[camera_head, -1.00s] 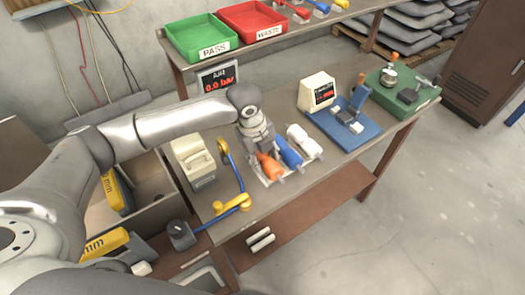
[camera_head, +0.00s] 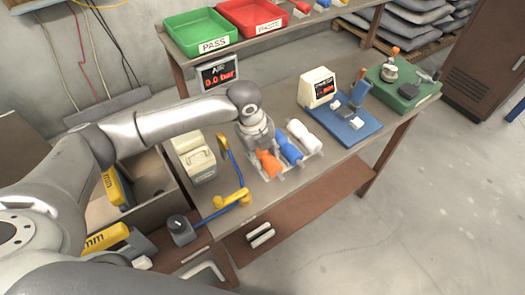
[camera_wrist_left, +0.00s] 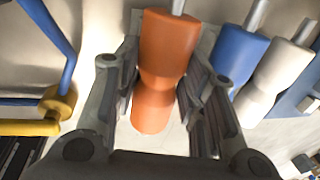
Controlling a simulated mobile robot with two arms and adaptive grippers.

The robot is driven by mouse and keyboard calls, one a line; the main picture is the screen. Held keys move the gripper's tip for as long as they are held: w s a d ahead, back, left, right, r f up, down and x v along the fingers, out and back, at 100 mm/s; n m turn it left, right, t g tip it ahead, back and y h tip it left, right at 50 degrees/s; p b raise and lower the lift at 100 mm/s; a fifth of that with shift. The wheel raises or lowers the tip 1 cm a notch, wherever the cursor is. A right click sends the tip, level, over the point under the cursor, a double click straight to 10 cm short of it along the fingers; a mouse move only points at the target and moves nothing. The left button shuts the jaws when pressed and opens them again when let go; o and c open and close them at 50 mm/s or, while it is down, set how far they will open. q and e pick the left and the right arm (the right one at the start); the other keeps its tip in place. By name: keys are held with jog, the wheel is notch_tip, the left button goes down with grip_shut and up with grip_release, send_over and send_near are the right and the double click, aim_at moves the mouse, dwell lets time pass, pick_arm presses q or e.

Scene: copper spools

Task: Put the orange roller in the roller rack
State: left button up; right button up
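The orange roller (camera_head: 270,164) lies on the light rack plate (camera_head: 304,164), left of a blue roller (camera_head: 290,150) and a white roller (camera_head: 304,137). My left gripper (camera_head: 260,145) comes down over its back part. In the left wrist view the orange roller (camera_wrist_left: 165,62) runs between the two fingers (camera_wrist_left: 160,78). The fingers flank its narrow waist closely with no clear gap there, and look shut on it. The rack plate shows below its near end. My right gripper is not in view.
On the bench are a cream box (camera_head: 193,157), a blue and yellow handle (camera_head: 229,200), a display (camera_head: 217,73), a blue fixture (camera_head: 345,126) and a green fixture (camera_head: 402,90). Green (camera_head: 201,30) and red (camera_head: 252,16) trays stand on the back shelf.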

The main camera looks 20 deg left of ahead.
pick_arm(q)
jog(key=o, duration=0.5)
notch_tip(320, 180, up, 12)
jog(key=s+a, duration=0.1)
jog(key=shift+s+a, duration=0.25)
jog(key=shift+s, duration=0.15)
jog(key=shift+f, duration=0.1)
